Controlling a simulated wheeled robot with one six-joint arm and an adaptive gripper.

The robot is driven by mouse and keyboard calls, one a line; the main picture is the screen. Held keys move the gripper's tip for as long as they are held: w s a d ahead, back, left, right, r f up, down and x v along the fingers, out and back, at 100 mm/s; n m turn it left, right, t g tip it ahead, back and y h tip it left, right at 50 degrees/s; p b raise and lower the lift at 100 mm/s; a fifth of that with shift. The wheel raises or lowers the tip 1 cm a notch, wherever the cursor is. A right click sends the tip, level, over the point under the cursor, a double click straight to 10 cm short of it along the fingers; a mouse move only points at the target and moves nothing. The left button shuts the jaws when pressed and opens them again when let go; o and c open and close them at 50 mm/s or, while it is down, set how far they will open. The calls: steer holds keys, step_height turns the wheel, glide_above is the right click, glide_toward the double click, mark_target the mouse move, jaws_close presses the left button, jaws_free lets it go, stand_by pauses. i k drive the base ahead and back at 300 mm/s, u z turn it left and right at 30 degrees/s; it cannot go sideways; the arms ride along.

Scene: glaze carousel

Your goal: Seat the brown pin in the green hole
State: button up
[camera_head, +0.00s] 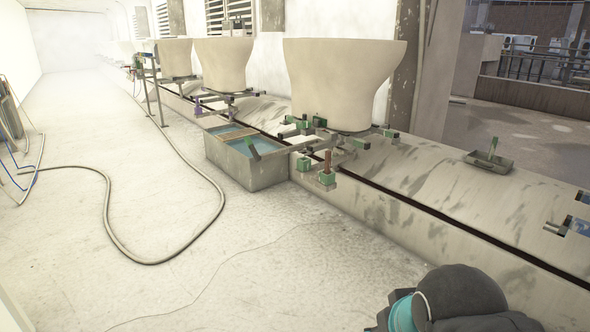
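The brown pin (327,160) stands upright at a small green block (327,178) on the near side of the carousel fixture, below the large bowl. I cannot tell at this size whether it is seated in a hole or only resting on top. Another green block (303,164) sits just left of it; no hole can be made out clearly. More green pieces (361,144) are on the fixture under the bowl. A dark, rounded part of my arm with a teal ring shows at the bottom right, well apart from the pin. My gripper's fingers are not visible.
A grey tub (248,171) of blue liquid stands left of the blocks. Large beige bowls (343,80) line the low ledge (440,200). A small tray (489,161) with a green upright piece is at right. A hose (108,222) lies on otherwise open floor.

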mark_target(304, 163)
steer(key=u, duration=0.45)
steer(key=i, duration=1.3)
steer(key=z, duration=0.7)
steer(key=k, duration=0.65)
steer(key=u, duration=0.4)
steer(key=i, duration=1.35)
steer(key=z, duration=0.75)
